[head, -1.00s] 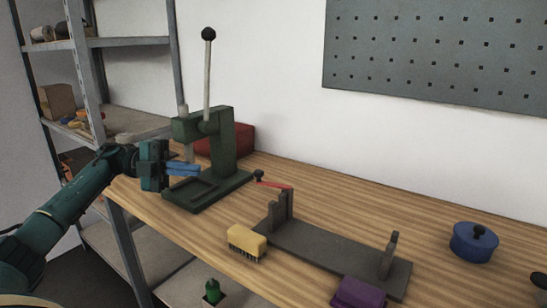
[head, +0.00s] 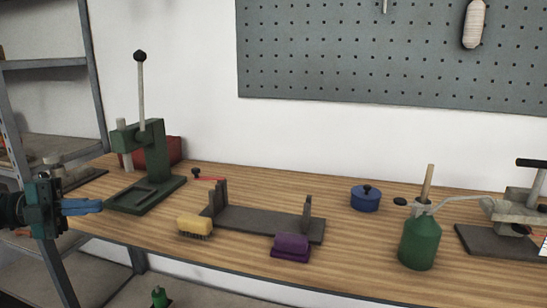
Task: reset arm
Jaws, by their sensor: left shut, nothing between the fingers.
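My left gripper (head: 88,206) is at the left of the head view, with its blue fingers shut and nothing between them. It points right, in front of the left end of the wooden workbench (head: 250,265). In the picture its fingertips are close to the base of the green arbor press (head: 150,165), and I see no contact. My right gripper is not in view.
On the bench are a yellow brush (head: 194,225), a grey stand (head: 260,222), a purple block (head: 291,246), a blue lidded pot (head: 365,199), a green oil can (head: 419,241) and a grey device (head: 515,215). A metal shelf (head: 50,63) stands at left.

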